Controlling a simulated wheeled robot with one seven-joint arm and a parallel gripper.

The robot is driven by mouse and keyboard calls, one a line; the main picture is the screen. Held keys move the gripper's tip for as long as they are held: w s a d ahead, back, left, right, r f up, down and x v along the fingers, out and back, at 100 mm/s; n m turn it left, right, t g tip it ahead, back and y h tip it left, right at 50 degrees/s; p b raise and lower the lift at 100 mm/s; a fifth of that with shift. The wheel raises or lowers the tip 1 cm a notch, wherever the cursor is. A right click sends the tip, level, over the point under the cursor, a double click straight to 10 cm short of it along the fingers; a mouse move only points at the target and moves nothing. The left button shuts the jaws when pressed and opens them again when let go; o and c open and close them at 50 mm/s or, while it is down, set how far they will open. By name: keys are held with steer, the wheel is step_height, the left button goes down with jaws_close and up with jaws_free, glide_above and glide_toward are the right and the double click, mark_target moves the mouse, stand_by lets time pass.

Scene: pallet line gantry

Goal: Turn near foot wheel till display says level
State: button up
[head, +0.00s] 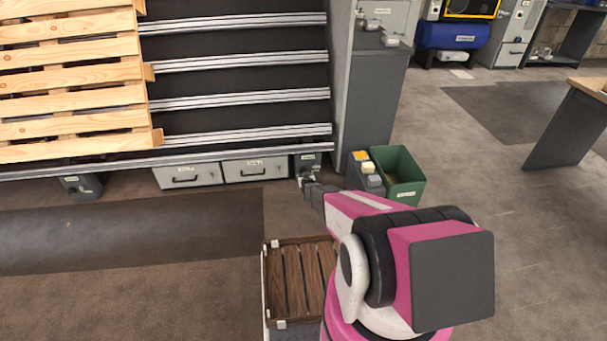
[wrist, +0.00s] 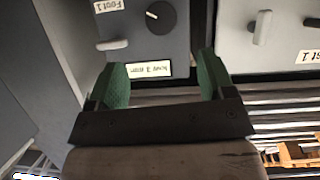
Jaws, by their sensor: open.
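The near foot unit is a grey box (head: 308,160) at the right end of the pallet line's lower rail, labelled "Foot 1" (wrist: 109,6) in the wrist view. Its face has a round dark knob (wrist: 160,15) with a pale mark, which looks like the wheel, and a pale bar handle (wrist: 112,44). A small white display (wrist: 149,69) shows upside down and appears to read "low 3 mm". My gripper (wrist: 163,80) is open, its green fingers on either side of the display, apart from the knob. In the head view my gripper (head: 306,184) is at the box's front and partly hides it.
Grey drawers (head: 257,169) adjoin the foot box on the left. A grey cabinet (head: 374,105) rises behind. A wooden pallet (head: 70,85) lies on the line.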

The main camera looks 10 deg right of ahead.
mark_target(303, 171)
steer(key=x, duration=1.1)
steer(key=shift+a, duration=0.1)
steer(key=c, duration=0.9)
